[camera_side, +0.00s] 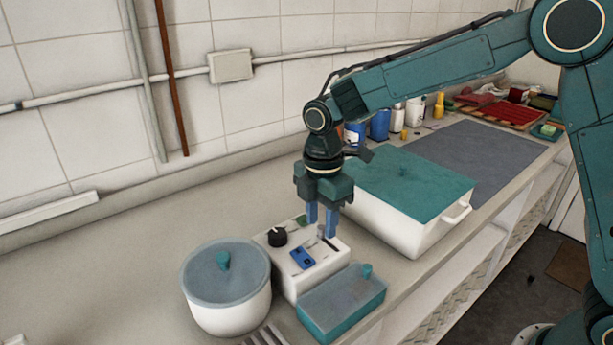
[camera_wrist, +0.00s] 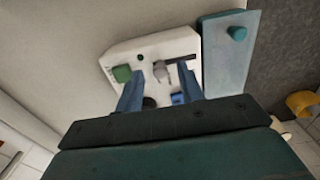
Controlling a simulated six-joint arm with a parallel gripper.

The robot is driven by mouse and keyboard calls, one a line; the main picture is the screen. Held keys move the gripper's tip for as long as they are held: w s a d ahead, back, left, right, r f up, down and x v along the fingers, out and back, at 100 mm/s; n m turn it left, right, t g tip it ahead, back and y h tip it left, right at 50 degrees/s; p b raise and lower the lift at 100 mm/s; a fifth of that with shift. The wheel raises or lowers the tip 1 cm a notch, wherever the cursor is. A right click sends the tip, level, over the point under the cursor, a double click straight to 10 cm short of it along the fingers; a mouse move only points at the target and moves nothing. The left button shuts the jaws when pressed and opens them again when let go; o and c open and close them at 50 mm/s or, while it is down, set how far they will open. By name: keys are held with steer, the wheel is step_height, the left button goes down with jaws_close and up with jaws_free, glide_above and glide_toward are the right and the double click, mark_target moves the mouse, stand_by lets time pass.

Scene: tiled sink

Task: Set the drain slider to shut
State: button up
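The white control box (camera_side: 292,280) stands on the counter. Its slider has a small grey handle (camera_wrist: 161,71), seen in the wrist view, with a dark slot (camera_wrist: 187,65) to the right of it. In the side view a dark slot (camera_side: 329,244) shows on the box's top right, near the fingertips. My gripper (camera_side: 321,229) is above the box, pointing down, its two blue fingers apart and nothing held. In the wrist view my gripper (camera_wrist: 160,92) has a finger on each side of the handle's line. I cannot tell whether either finger touches it.
The box also carries a black knob (camera_side: 277,237), a blue switch (camera_side: 302,257) and a green button (camera_wrist: 121,74). A lidded round pot (camera_side: 228,300) is at left, a teal lidded box (camera_side: 342,308) in front and a large white bin (camera_side: 395,226) at right.

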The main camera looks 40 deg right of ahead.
steer(key=shift+f, duration=0.45)
jaws_close()
steer(key=shift+s, duration=2.25)
jaws_free()
